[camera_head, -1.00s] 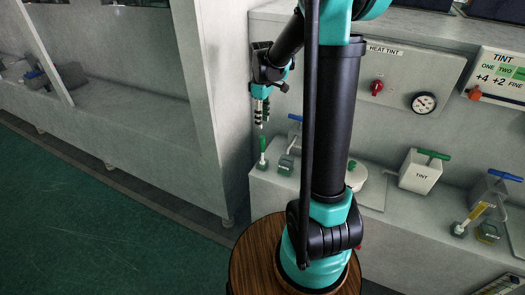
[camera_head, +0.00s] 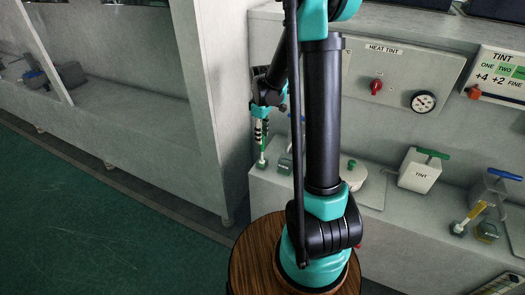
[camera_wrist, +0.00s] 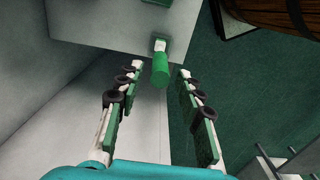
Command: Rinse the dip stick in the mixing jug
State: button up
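A green upright handle (camera_wrist: 160,72), which looks like the dip stick, stands at the left end of the grey ledge. Its white lower part shows in the head view (camera_head: 262,160). My gripper (camera_head: 261,142) points down over it and is open. In the wrist view, my gripper's fingers (camera_wrist: 157,70) stand apart on either side of the green handle, with gaps on both sides. A pale round vessel with a green knob (camera_head: 352,178) is on the ledge behind my arm, partly hidden. I cannot tell which vessel is the mixing jug.
A white TINT box (camera_head: 418,174) with a green T-handle stands right of my arm. Further right are a blue-handled box (camera_head: 490,191) and a yellow stick (camera_head: 473,216). A grey wall post (camera_head: 208,110) rises just left of my gripper. The green floor (camera_head: 90,220) is clear.

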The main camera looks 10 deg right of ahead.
grip_shut()
jog(key=shift+r, duration=0.15)
jog(key=shift+r, duration=2.9)
